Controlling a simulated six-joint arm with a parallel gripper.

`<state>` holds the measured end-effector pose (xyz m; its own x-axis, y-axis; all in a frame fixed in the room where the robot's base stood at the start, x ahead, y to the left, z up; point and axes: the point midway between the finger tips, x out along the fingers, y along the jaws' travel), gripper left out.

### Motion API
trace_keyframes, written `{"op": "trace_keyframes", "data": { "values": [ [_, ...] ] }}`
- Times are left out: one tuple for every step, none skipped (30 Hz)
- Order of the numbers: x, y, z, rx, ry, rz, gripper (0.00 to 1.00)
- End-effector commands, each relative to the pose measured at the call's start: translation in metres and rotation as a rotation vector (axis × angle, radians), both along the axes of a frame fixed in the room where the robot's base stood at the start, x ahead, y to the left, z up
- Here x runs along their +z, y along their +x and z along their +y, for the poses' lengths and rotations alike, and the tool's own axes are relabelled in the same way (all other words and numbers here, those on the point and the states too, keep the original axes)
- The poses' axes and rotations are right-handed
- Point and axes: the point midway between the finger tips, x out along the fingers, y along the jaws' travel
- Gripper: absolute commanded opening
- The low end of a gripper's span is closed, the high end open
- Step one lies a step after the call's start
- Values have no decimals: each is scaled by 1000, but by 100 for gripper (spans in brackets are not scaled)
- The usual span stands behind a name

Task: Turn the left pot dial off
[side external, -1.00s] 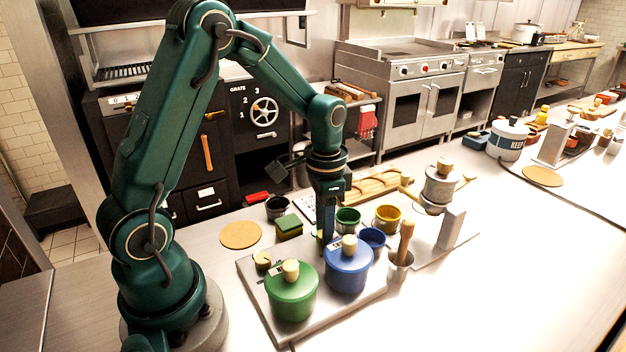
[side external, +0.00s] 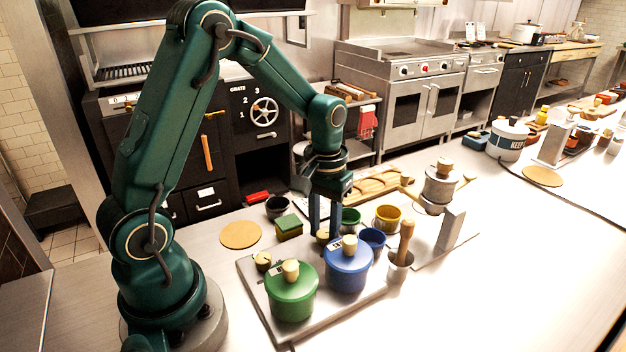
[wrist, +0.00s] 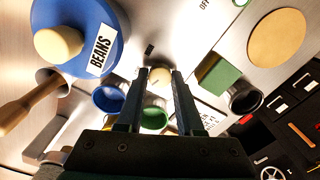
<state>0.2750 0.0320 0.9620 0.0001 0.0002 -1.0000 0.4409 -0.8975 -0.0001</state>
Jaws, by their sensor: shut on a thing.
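My gripper (side external: 322,232) points straight down behind the blue pot. Its two fingers are shut on a tan dial (wrist: 160,76) on the metal stove plate (side external: 330,311). The dial (side external: 322,237) is partly hidden by the fingers and the blue pot in the side view. The blue pot (side external: 348,270) has a tan lid knob, and its label reads BEANS in the wrist view (wrist: 75,35). A green pot (side external: 291,295) stands to its left. A second tan dial (side external: 263,261) sits behind the green pot, clear of my gripper. An OFF mark (wrist: 205,5) shows on the plate.
Green (side external: 349,218), blue (side external: 372,239) and yellow (side external: 388,218) cups stand close right of my gripper. A green sponge block (side external: 289,227) and a dark cup (side external: 277,207) are left and behind. A pestle in a mortar (side external: 398,266) is at right.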

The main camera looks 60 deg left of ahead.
Motion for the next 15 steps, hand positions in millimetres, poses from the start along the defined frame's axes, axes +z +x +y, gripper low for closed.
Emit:
{"op": "trace_keyframes", "data": {
  "values": [
    [0,0,0,39,0,0,0],
    [0,0,0,63,0,0,0],
    [0,0,0,93,0,0,0],
    [0,0,0,115,0,0,0],
    [0,0,0,136,0,0,0],
    [0,0,0,161,0,1,0],
    [0,0,0,180,0,1,0],
    [0,0,0,197,0,1,0],
    [0,0,0,217,0,1,0],
    [0,0,0,232,0,1,0],
    [0,0,0,245,0,1,0],
    [0,0,0,262,0,1,0],
    [0,0,0,272,0,1,0],
    [0,0,0,282,0,1,0],
    [0,0,0,294,0,1,0]
  ]
}}
